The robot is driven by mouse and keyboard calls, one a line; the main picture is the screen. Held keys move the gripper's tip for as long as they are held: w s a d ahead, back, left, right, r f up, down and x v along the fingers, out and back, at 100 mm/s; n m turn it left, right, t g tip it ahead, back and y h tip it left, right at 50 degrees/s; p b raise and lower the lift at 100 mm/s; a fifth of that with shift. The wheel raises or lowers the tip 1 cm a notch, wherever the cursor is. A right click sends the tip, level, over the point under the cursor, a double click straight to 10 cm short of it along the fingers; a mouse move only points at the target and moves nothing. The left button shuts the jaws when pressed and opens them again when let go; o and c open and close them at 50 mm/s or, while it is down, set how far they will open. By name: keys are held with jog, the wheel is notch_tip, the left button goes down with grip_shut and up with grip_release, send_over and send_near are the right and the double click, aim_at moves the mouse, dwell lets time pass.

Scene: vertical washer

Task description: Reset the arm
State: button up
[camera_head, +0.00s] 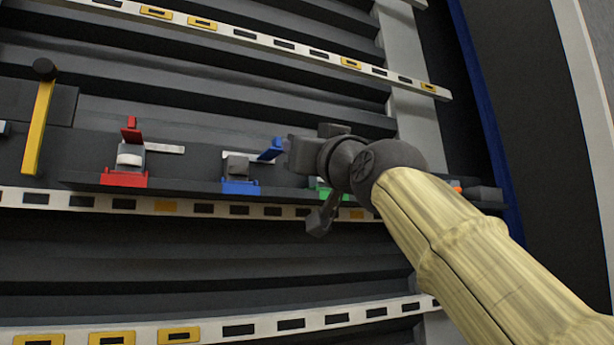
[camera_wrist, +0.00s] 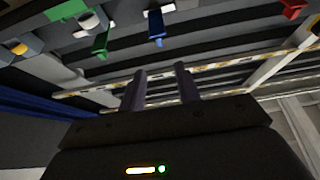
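My arm, in a pale yellow sleeve, reaches in from the lower right of the head view. My gripper (camera_head: 310,186) is in front of the panel, overlapping a green-based fixture (camera_head: 324,188) that is mostly hidden behind it. In the wrist view the two dark fingers of my gripper (camera_wrist: 160,70) stand apart with nothing between them. The green part (camera_wrist: 101,42) and the blue part (camera_wrist: 156,27) of the fixtures show beyond the fingertips, apart from them.
A red clamp-like fixture (camera_head: 125,178) and a blue one (camera_head: 240,187) sit on a dark ledge left of my gripper. A yellow lever (camera_head: 40,125) with a black knob stands at far left. Slotted white rails (camera_head: 270,42) cross the ribbed panel. A blue strip (camera_head: 485,105) runs at right.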

jog(key=shift+w, duration=0.1)
jog(key=w+f+m+g+h+p, duration=0.1)
jog(key=w+f+g+h+p, duration=0.1)
jog(key=w+f, duration=0.45)
jog(key=w+f+g+h+p, duration=0.1)
jog(key=w+f+g+h, duration=0.15)
jog(key=f, duration=0.65)
jog(key=w+d+f+m+g+h+p, duration=0.1)
jog(key=d+f+g, duration=0.1)
jog(key=f, duration=0.7)
jog(key=w+d+f+g+h+p, duration=0.1)
jog(key=d+f+g+p, duration=0.1)
jog(key=f, duration=0.7)
jog(key=s+d+f+m+g+h+p, duration=0.1)
jog(key=s+d+f+g, duration=0.2)
jog(key=f, duration=0.5)
jog(key=s+d+f+m+g+h+p, duration=0.1)
jog(key=s+d+f+p, duration=0.2)
jog(key=f, duration=0.6)
jog(key=s+d+f+g, duration=0.2)
jog(key=s+f, duration=0.4)
jog(key=s, duration=0.3)
jog(key=s+d+f+m+g+h+p, duration=0.1)
jog(key=s+d+f+g, duration=0.2)
jog(key=s+f, duration=0.4)
jog(key=s, duration=0.2)
jog(key=shift+s+d, duration=0.15)
jog(key=shift+s, duration=0.2)
jog(key=shift+f, duration=0.1)
